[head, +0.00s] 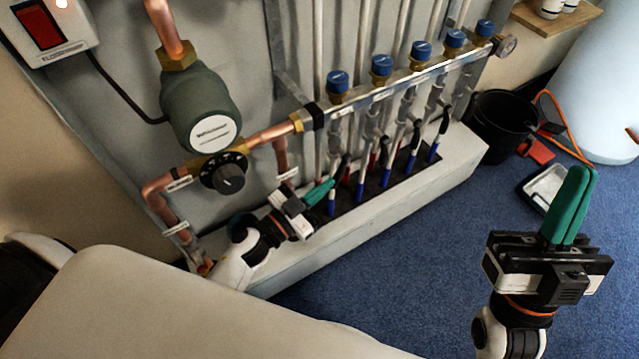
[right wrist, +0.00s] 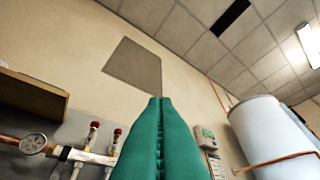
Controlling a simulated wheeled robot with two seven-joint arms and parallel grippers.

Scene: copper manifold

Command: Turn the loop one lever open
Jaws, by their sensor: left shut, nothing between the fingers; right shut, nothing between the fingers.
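The manifold bar (head: 390,91) runs along the wall with several blue-capped valves above it. Below it, thin pipes carry black levers; the leftmost lever (head: 343,163) stands tilted beside its pipe. No loop numbers are readable. My left gripper (head: 328,186) is shut, its green fingertips close below and left of that leftmost lever; I cannot tell whether they touch it. My right gripper (head: 580,178) is shut and empty, raised over the blue floor, far right of the levers. Its green fingers point upward in the right wrist view (right wrist: 158,135).
A grey-green pump (head: 200,105) and copper pipes stand left of the manifold. A white ledge (head: 460,155) runs below the levers. A black bucket (head: 503,120), a white tray (head: 545,185) and a large white tank (head: 605,90) are at right. Blue floor lies open in front.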

